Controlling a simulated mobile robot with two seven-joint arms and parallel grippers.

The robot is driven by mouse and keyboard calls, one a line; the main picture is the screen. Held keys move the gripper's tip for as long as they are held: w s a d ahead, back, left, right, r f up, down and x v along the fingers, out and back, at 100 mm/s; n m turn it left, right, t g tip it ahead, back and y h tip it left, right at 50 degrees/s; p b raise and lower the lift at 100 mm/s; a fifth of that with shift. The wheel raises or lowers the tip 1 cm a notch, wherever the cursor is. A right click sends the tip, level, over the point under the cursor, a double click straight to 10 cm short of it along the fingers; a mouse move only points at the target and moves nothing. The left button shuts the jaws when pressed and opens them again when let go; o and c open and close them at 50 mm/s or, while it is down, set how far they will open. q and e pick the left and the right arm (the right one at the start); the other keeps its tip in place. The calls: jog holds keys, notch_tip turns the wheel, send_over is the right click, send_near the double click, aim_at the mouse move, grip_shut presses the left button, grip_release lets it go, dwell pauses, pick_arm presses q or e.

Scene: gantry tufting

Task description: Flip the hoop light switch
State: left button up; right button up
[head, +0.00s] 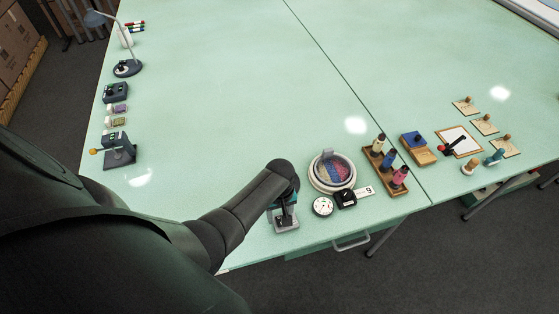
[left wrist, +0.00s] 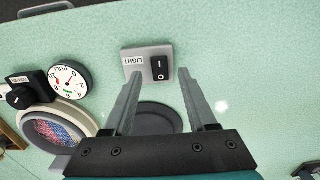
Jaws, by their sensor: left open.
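The light switch is a small grey box with a black rocker marked I and O and a LIGHT label; it shows clearly in the left wrist view (left wrist: 148,63). Which side of the rocker is pressed I cannot tell. My left gripper (left wrist: 162,80) is open and empty, its fingertips on either side of the rocker in the picture; contact is not clear. In the head view my left gripper (head: 286,217) is over the table's front edge and largely covers the switch. The round hoop (head: 331,172) with blue and red fill stands to its right. My right gripper is not in view.
A white dial gauge (head: 322,206) and a black knob box (head: 346,198) sit right of the gripper. A wooden rack of coloured spools (head: 388,172) stands beyond. A dark disc (left wrist: 155,118) shows behind the fingers. The table's middle is clear.

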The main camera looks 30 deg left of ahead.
aim_at(279, 220)
pick_arm(q)
notch_tip(279, 220, up, 14)
jog(key=p, duration=0.3)
jog(key=shift+r+p, duration=0.2)
jog(key=shift+p, duration=0.2)
jog(key=shift+a, duration=0.1)
